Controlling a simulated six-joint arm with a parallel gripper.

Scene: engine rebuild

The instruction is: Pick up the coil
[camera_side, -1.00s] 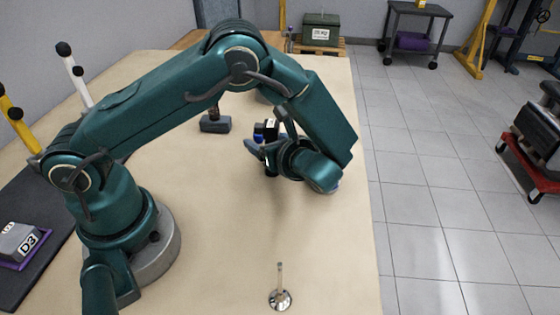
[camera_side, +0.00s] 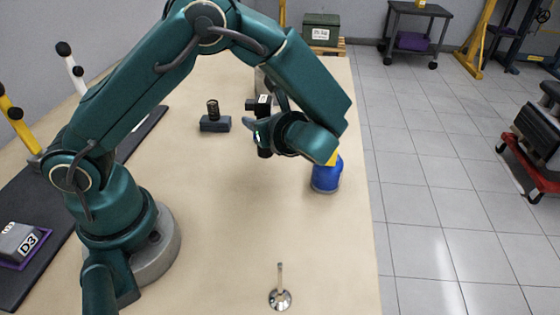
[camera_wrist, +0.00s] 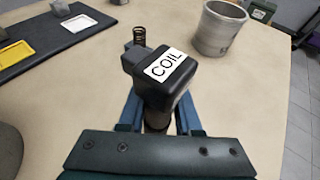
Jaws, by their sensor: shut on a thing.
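The coil (camera_wrist: 172,72) is a black block with a white label reading COIL. It sits upright between the blue fingers of my gripper (camera_wrist: 157,117) in the wrist view. My gripper is shut on its narrower lower body, which the block partly hides. In the side view the coil (camera_side: 264,150) shows as a dark upright piece at my gripper (camera_side: 260,135), above the tan bench. Its labelled top stands above the fingers.
A spring on a dark block (camera_side: 214,124) stands left of the coil. A blue can (camera_side: 326,178) with a yellow top is near the bench's right edge. A grey cup (camera_wrist: 220,30) stands behind. A valve (camera_side: 280,298) is in front, with clear bench between.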

